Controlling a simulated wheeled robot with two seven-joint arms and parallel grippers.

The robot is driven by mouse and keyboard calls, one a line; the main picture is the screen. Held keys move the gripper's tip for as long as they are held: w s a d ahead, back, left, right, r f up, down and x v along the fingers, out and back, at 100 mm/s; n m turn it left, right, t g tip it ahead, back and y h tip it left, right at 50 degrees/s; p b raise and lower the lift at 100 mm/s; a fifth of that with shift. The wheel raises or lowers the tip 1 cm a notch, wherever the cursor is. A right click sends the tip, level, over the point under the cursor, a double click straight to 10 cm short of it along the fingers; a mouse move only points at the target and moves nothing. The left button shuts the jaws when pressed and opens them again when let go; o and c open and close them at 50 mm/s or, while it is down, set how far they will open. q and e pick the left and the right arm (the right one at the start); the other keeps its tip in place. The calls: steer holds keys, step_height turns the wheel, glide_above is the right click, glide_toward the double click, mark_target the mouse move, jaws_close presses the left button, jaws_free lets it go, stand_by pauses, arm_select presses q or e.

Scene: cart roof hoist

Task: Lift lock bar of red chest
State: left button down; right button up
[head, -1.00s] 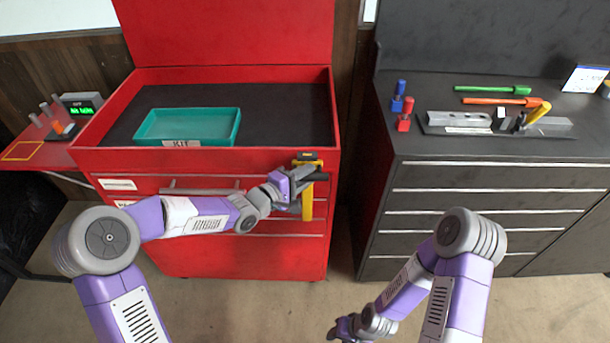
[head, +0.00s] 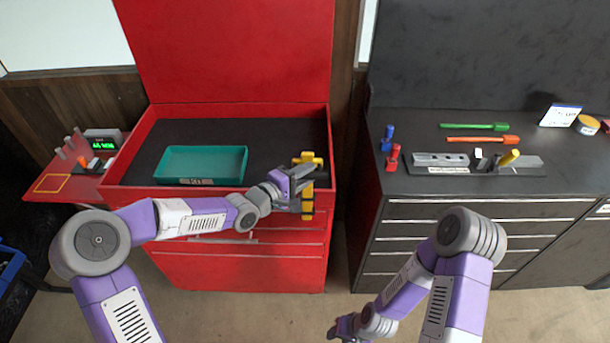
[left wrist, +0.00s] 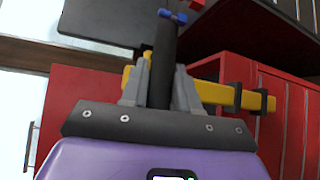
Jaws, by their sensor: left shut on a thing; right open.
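The red chest (head: 235,270) stands at the left in the head view with its lid up. The yellow lock bar (head: 307,207) is upright at the right of its front, with its top above the front rim. In the left wrist view the yellow bar (left wrist: 212,92) runs sideways through black brackets on the red front. My fingers partly hide the bar in the head view. My right gripper (head: 335,331) is open and empty, low at the bottom centre.
A teal tray (head: 203,165) lies inside the chest. A red side shelf (head: 75,185) with a green display stands at the left. A floor gap separates chest and cabinet.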

arm_select(q)
step_height(320, 180, up, 6)
steer(key=p, duration=0.3)
steer(key=shift+f+p, duration=0.25)
steer(key=shift+p, duration=0.05)
steer(key=shift+w+r, duration=0.1)
steer(key=shift+r, duration=0.2)
steer(key=c, duration=0.9)
jaws_free()
steer(key=shift+f, duration=0.2)
steer(key=shift+s+a, duration=0.25)
steer(key=shift+a, duration=0.05)
steer(key=p+v, duration=0.1)
steer(key=v, duration=0.6)
steer(key=shift+d+r, duration=0.1)
